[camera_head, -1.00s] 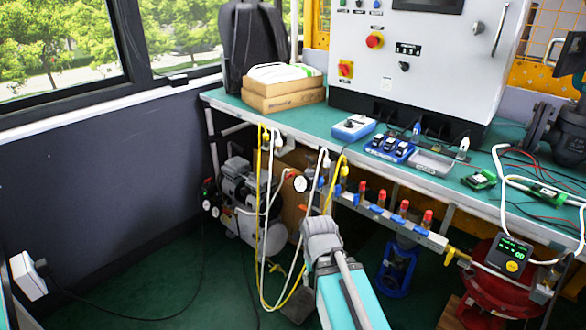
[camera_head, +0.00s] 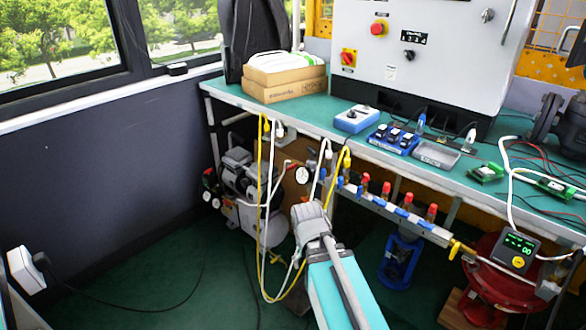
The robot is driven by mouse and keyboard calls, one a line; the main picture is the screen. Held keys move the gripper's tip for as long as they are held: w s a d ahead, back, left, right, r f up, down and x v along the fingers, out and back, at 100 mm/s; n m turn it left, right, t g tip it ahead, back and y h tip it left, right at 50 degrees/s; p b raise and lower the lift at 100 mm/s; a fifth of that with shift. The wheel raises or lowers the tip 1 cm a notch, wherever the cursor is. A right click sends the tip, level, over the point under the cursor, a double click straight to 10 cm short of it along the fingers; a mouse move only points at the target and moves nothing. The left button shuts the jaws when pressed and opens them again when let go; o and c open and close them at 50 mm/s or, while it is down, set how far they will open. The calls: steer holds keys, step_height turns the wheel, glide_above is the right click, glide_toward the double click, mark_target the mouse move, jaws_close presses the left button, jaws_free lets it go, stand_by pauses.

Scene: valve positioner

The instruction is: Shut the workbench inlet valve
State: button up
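A pipe manifold (camera_head: 391,211) runs under the front edge of the workbench (camera_head: 300,122), with several blue fittings and red-capped parts. A yellow fitting (camera_head: 460,249) sits at its right end. A round gauge (camera_head: 302,174) and hoses are near its left end. I cannot tell which part is the inlet valve, nor its handle position. My arm (camera_head: 340,285) reaches up from the bottom, and its grey end joint (camera_head: 311,222) shows below and left of the manifold. No gripper fingers are visible.
Yellow and white hoses (camera_head: 262,190) hang in loops left of my arm. An air compressor (camera_head: 240,190) stands under the bench. A blue device (camera_head: 400,263) and a red round body (camera_head: 500,270) stand below the manifold.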

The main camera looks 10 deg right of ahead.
steer(key=w+t+h+b, duration=0.1)
steer(key=w+h, duration=0.3)
steer(key=w, duration=0.2)
steer(key=m+t+h+b, duration=0.2)
steer(key=t+h+b, duration=0.2)
steer(key=t+h, duration=0.55)
glide_toward(289, 168)
steer(key=v, duration=0.3)
steer(key=shift+d, duration=0.1)
steer(key=shift+x, duration=6.8)
steer(key=c, duration=1.1)
